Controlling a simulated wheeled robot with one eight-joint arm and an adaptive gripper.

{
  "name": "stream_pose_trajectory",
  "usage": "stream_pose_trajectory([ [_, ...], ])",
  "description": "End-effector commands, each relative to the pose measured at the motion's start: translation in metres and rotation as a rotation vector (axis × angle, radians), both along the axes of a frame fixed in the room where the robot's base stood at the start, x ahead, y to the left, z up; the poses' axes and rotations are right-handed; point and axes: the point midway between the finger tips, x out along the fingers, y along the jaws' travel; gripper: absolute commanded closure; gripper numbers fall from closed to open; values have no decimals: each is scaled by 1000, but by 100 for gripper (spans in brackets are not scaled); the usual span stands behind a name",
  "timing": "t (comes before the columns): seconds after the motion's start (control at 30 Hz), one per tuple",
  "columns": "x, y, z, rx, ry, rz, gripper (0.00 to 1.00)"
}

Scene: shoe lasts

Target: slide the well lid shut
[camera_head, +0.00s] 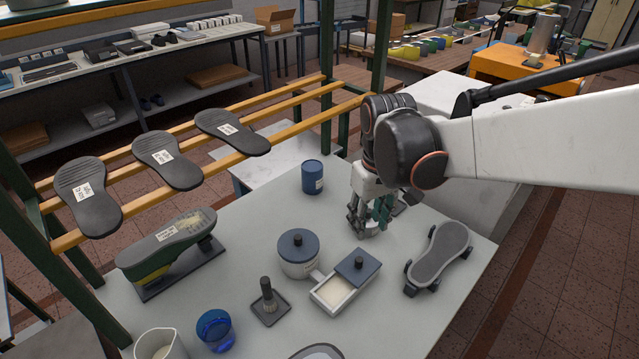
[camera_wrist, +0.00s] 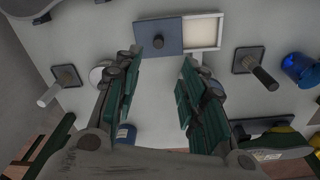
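The well is a pale rectangular box (camera_head: 333,293) on the grey worktable (camera_head: 230,335). Its blue-grey lid (camera_head: 357,266), with a dark knob, covers the right part, and the left part is open, showing pale contents. In the wrist view the lid (camera_wrist: 146,37) is on the left and the open well (camera_wrist: 203,30) on the right. My gripper (camera_head: 370,228) is behind the lid, apart from it. In the wrist view my gripper (camera_wrist: 170,62) is open and empty, its green-padded fingers spread below the lid.
A lidded white pot (camera_head: 298,262) stands behind the well. A blue jar (camera_head: 312,177) stands further back.

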Motion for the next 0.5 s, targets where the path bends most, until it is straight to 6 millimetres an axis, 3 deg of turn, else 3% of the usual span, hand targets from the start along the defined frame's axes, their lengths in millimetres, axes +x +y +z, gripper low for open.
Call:
stream_pose_trajectory([
  [0.2,13,12,-18,-11,52,43,62],
  [0.37,14,14,-26,-13,61,48,62],
  [0.5,14,14,-44,-13,61,48,62],
])
